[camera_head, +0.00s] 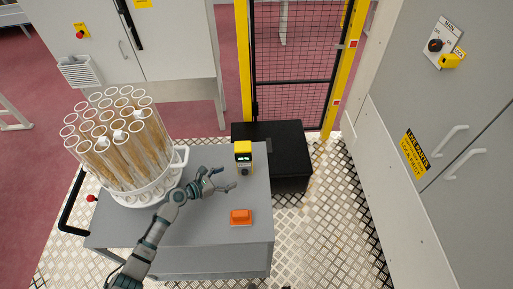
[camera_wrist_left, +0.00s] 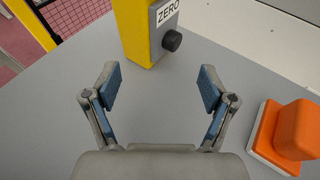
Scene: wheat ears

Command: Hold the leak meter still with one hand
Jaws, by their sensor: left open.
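The leak meter (camera_head: 243,157) is a yellow upright box with a dark display and a dark knob, standing near the far right corner of the grey cart top. In the left wrist view the meter (camera_wrist_left: 139,33) stands beyond my fingers, with a "ZERO" label and a black knob on its grey side. My left gripper (camera_head: 223,179) is open and empty, just short of the meter and a little to its left. In the left wrist view the gripper (camera_wrist_left: 157,88) has its two blue-padded fingers spread, with bare cart top between them. My right gripper is not in view.
An orange block on a pale base (camera_head: 240,216) sits on the cart (camera_head: 200,236), right of my left gripper. A white rack of tall tubes holding wheat ears (camera_head: 120,140) fills the cart's left. A black box (camera_head: 285,150) stands behind the cart, before a yellow-framed mesh gate.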

